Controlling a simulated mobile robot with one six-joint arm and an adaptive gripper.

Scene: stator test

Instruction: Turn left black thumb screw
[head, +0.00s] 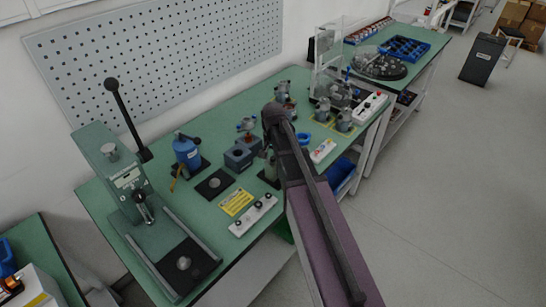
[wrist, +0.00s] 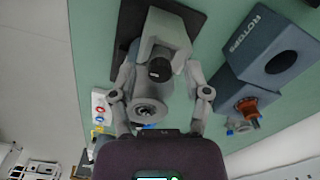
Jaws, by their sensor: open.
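A black thumb screw (wrist: 158,69) sticks out of a grey fixture (wrist: 165,38) in the wrist view. The fixture stands on a black base plate (wrist: 126,35), and a round grey part with a ringed end (wrist: 150,111) lies just below the screw in the picture. My gripper (wrist: 159,82) is open, with one finger on each side of the screw and a clear gap to it on both sides. I see only one such screw here. In the head view the fixture (head: 268,168) is largely hidden behind my arm, and the gripper cannot be made out.
A blue-grey block with a round hole (wrist: 270,55) stands close right of the fixture in the wrist view, with an orange-brown part (wrist: 248,108) beside it. In the head view, a green press (head: 120,175), a blue device (head: 187,150) and a white button box (head: 253,215) share the green table.

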